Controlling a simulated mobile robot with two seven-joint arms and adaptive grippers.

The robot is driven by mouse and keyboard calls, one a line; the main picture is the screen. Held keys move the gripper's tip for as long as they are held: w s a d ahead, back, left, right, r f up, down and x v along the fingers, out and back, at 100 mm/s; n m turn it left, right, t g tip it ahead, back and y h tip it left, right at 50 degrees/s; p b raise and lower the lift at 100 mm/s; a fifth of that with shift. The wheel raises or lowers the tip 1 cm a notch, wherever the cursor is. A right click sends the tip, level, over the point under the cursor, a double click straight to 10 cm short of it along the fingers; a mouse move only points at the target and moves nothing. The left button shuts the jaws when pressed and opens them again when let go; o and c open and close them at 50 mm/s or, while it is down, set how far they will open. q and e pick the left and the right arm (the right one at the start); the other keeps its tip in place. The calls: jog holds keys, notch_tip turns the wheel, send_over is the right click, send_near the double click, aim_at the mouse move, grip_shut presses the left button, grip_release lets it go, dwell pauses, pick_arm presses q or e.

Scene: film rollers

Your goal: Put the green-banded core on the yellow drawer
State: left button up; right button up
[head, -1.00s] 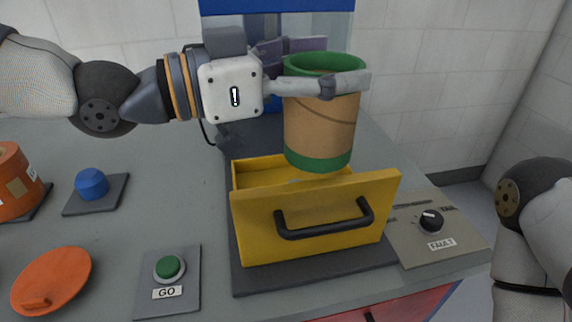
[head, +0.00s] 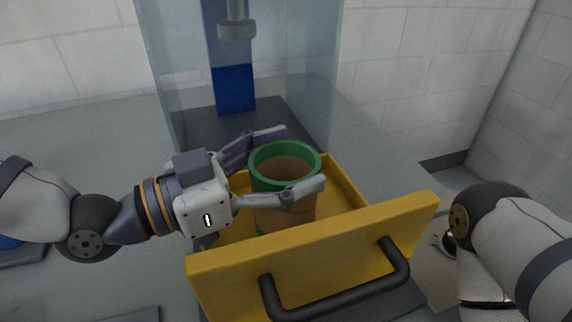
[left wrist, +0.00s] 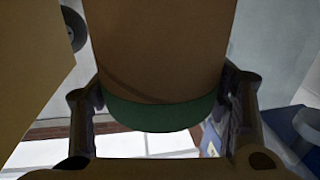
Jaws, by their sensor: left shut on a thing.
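The green-banded core (head: 285,215) is a brown cardboard tube with green bands at its ends. It stands upright inside the yellow drawer (head: 320,258), behind the front panel. My left gripper (head: 279,164) is shut on the core near its top, with one finger on each side. In the left wrist view the core (left wrist: 158,50) fills the middle between the two fingers (left wrist: 160,110).
A glass-walled enclosure with a blue block (head: 233,90) and a grey hanging post (head: 236,28) stands behind the drawer. The drawer's black handle (head: 340,292) sticks out at the front. Grey table (head: 70,150) is clear at the back left.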

pick_arm(q)
jog(key=shift+f, duration=0.1)
jog(key=o, duration=1.6)
jog(key=shift+r, duration=0.2)
jog(key=p+v, duration=0.2)
jog(key=v, duration=1)
jog(key=shift+f, duration=0.1)
pick_arm(e)
jog(key=shift+w+r+t, duration=0.4)
jog(key=shift+w+r, duration=0.75)
